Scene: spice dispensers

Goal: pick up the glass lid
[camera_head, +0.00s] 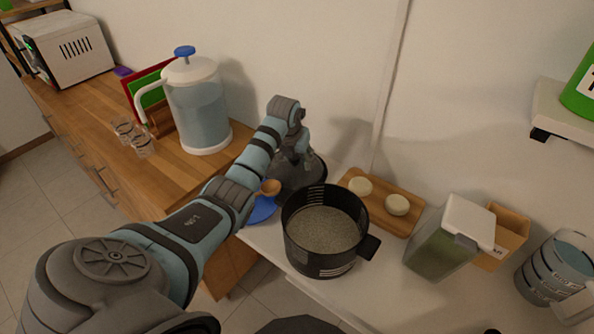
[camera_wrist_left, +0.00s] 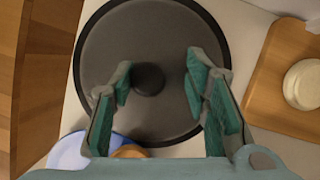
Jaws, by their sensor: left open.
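The glass lid (camera_wrist_left: 150,35) is a round, dark grey disc with a black rim and a round black knob (camera_wrist_left: 149,79) in its middle. In the head view the lid (camera_head: 290,180) lies on the counter behind the black pot (camera_head: 322,232), partly hidden by my left gripper (camera_head: 299,158). In the left wrist view my left gripper (camera_wrist_left: 158,72) is open over the lid, pointing down. The knob appears between its two fingers, nearer the left one, and no contact shows. My right gripper is not in view.
The grain-filled pot stands in front of the lid. A blue plate (camera_head: 262,208) with a small wooden bowl (camera_head: 270,187) is at left. A wooden board (camera_head: 378,205) with two pale round pieces is at right. A large water dispenser (camera_head: 197,108) stands back left.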

